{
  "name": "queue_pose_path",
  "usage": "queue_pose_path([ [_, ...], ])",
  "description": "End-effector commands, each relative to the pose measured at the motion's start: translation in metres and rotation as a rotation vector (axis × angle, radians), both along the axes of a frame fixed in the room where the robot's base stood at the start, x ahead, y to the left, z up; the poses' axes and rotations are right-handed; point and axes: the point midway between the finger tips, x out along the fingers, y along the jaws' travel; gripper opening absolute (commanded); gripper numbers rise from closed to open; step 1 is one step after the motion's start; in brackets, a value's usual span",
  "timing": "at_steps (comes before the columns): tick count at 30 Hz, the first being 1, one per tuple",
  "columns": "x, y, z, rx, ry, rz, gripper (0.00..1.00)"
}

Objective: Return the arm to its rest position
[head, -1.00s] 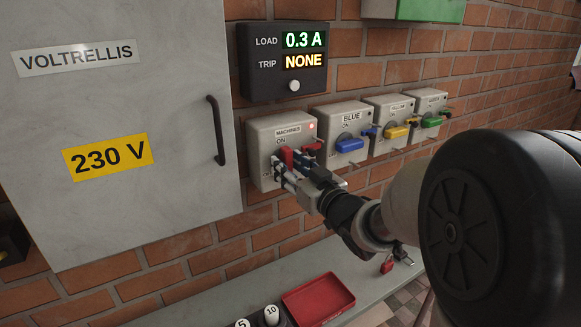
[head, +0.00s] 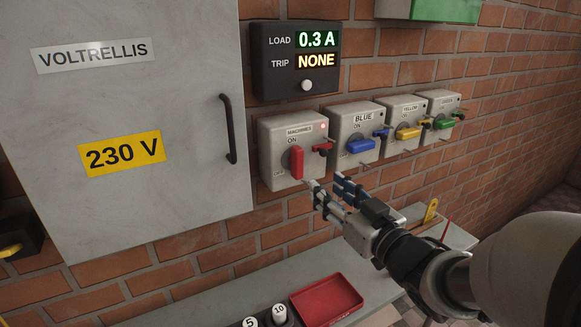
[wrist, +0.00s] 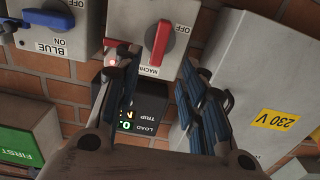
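My gripper (head: 332,194) is in front of the brick wall, below and just right of the MACHINES switch box (head: 288,135). Its fingers are spread apart with nothing between them, as the wrist view (wrist: 160,90) also shows. The red handle (head: 297,162) on the MACHINES box stands vertical and clear of the fingers. The same red handle shows in the wrist view (wrist: 160,48), beyond the fingertips.
The BLUE box (head: 361,147), YELLOW box (head: 405,133) and a green-handled box (head: 441,123) line the wall to the right. A grey cabinet (head: 190,190) stands left. A shelf below holds a red tray (head: 327,300) and numbered white cylinders (head: 279,313).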

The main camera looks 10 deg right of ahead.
Motion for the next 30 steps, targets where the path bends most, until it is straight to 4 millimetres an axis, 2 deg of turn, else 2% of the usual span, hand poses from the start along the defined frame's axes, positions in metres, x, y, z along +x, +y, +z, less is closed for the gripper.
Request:
queue_pose_path([
  [12, -0.001, -0.002, 0.0, -0.013, 0.008, -0.015, 0.38],
  [19, -0.005, -0.027, -0.007, -0.133, 0.152, -0.224, 0.38],
  [23, -0.028, -0.042, -0.019, -0.184, 0.308, -0.364, 0.38],
  [26, -0.056, -0.047, -0.032, -0.198, 0.447, -0.438, 0.38],
  [30, -0.11, -0.036, -0.054, -0.192, 0.666, -0.474, 0.38],
])
